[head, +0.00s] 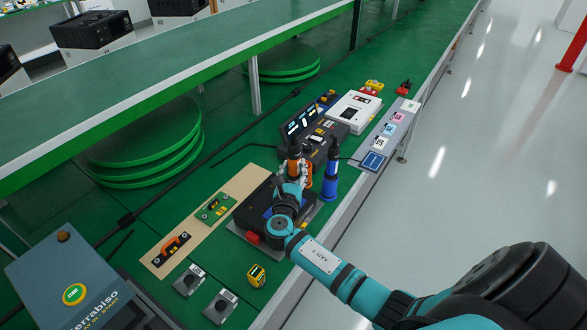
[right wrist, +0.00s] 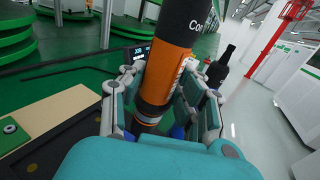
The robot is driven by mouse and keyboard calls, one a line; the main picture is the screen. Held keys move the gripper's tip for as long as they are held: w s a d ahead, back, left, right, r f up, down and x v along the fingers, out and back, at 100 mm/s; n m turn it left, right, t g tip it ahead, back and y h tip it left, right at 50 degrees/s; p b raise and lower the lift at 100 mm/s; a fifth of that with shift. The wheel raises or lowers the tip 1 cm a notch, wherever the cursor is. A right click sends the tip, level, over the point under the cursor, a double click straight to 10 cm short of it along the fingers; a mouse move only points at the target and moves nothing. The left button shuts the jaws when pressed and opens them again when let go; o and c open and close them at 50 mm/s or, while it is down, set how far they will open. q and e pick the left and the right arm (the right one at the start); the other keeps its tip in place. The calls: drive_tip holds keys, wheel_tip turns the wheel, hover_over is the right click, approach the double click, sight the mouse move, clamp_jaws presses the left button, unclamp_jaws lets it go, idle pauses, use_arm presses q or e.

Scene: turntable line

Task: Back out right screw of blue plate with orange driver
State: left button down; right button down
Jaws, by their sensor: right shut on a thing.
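My right gripper (head: 296,168) is shut around the orange driver (right wrist: 168,68), which has a black upper end and stands roughly upright in the jaws in the right wrist view. In the head view the driver (head: 294,156) shows only in part behind the gripper. The gripper is over the far right part of a black unit (head: 248,212). A small blue patch (head: 268,213) on that unit may be the blue plate; my arm covers most of it. The screws and the driver's tip are hidden. My left gripper is not in view.
A blue holder (head: 330,187) with a dark tool stands close to the gripper's right. A display device (head: 300,123) and white box (head: 345,108) stand behind. A tan board (head: 188,240) lies left. A yellow block (head: 256,276) and two dark blocks sit in front.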

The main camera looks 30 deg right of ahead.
sight(293, 154)
drive_tip(key=shift+s+f+p, duration=0.1)
drive_tip(key=shift+f+p, duration=0.05)
drive_tip(key=shift+p, duration=0.25)
idle(0.8)
drive_tip(key=shift+w+r+p, duration=0.2)
drive_tip(key=shift+r+p, duration=0.65)
wheel_tip(293, 154, up, 5)
drive_tip(key=p, duration=0.4)
drive_tip(key=shift+p, duration=0.3)
drive_tip(key=shift+f, duration=0.1)
